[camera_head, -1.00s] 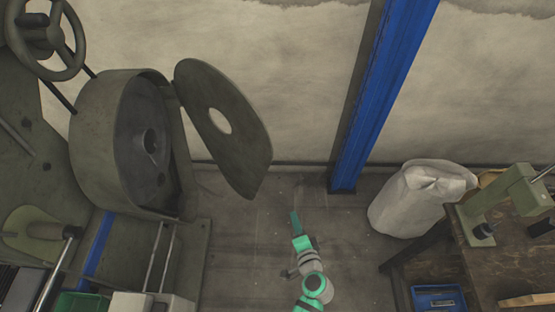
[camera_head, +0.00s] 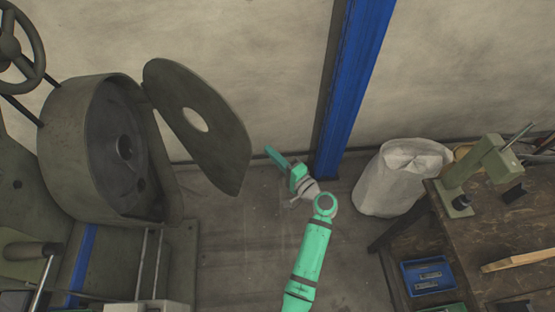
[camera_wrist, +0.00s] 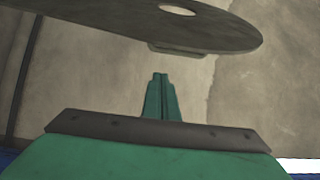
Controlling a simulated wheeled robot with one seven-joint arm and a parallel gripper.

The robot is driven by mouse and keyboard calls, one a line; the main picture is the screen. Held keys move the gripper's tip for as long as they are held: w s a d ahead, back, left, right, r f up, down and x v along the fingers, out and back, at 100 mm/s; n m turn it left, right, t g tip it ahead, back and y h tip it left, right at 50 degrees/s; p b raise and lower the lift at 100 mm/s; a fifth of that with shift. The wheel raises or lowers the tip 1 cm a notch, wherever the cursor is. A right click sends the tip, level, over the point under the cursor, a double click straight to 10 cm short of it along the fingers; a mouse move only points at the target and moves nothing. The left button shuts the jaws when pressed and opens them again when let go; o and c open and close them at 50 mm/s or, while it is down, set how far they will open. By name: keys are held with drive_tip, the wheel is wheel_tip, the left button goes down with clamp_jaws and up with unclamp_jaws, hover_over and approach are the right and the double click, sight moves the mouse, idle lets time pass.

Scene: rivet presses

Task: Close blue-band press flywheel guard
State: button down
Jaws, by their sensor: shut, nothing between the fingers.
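The press with a blue band (camera_head: 83,262) stands at the left in the head view. Its round grey-green flywheel housing (camera_head: 75,150) has its guard (camera_head: 205,140), a flat plate with a round hole, swung open to the right. In the wrist view the guard (camera_wrist: 200,32) spans the top, with a small raised strip on its lower edge. My gripper (camera_head: 268,150) is shut and empty, to the right of the guard's free edge. Its closed fingers (camera_wrist: 160,80) point toward the guard in the wrist view, apart from it as far as I can tell.
A blue post (camera_head: 350,90) stands against the wall behind my arm. A white sack (camera_head: 400,180) and a workbench (camera_head: 480,235) with a small green press (camera_head: 483,170) and a blue bin (camera_head: 433,277) are at the right. The floor between press and bench is clear.

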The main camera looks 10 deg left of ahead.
drive_tip(key=shift+s+a, duration=0.25)
drive_tip(key=shift+a, duration=1)
drive_tip(key=shift+s+a, duration=0.2)
drive_tip(key=shift+a, duration=1)
